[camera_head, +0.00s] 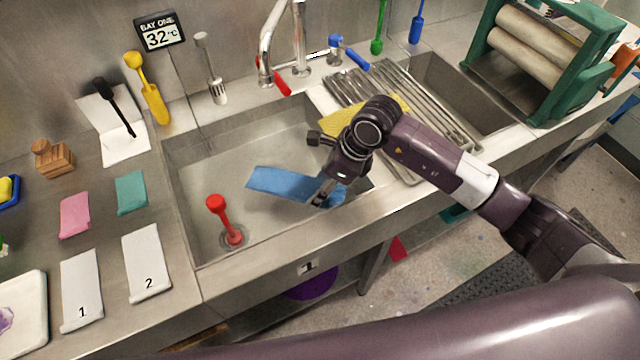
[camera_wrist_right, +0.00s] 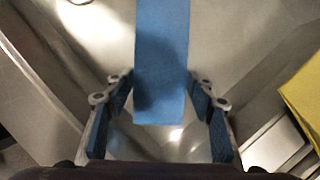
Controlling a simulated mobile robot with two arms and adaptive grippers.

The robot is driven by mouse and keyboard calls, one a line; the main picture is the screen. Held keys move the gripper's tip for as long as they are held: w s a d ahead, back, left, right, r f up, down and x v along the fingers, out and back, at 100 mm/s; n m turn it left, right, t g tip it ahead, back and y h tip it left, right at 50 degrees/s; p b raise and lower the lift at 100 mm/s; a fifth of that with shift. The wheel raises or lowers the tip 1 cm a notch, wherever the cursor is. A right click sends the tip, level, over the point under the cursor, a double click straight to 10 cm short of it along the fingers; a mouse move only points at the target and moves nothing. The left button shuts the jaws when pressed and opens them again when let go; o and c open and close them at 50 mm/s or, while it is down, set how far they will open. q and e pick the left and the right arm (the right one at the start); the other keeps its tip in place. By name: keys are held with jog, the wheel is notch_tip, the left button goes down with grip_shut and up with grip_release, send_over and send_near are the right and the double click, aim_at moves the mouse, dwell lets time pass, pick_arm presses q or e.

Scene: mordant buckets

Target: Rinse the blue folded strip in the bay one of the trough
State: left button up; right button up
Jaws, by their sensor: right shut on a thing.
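The blue folded strip (camera_head: 282,184) is held over or in the trough's bay one (camera_head: 200,160), the left basin with a 1 label on its front. It stretches leftward from my right gripper (camera_head: 326,193), which is shut on its right end. The right wrist view shows the strip (camera_wrist_right: 162,55) between the fingers of the right gripper (camera_wrist_right: 160,120). I cannot tell whether the strip touches water. A bay one display (camera_head: 160,33) behind reads 32 °C. My left gripper is not in view.
A red-handled plug (camera_head: 218,205) stands in the bay's front left. A tap (camera_head: 298,45) rises behind. A drainer rack (camera_head: 440,115) and yellow cloth (camera_head: 350,117) lie to the right. Pink (camera_head: 74,214) and teal (camera_head: 131,192) pieces lie on the left counter.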

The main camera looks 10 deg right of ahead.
jog(key=shift+a, duration=0.2)
jog(key=shift+w+a+b, duration=0.2)
jog(key=shift+a+b, duration=0.05)
jog(key=shift+b, duration=0.1)
jog(key=shift+s+d, duration=0.4)
jog(key=shift+d, duration=0.4)
jog(key=shift+a, duration=0.15)
jog(key=shift+w+a+b, duration=0.4)
jog(key=shift+a+b, duration=0.05)
jog(key=shift+a, duration=0.15)
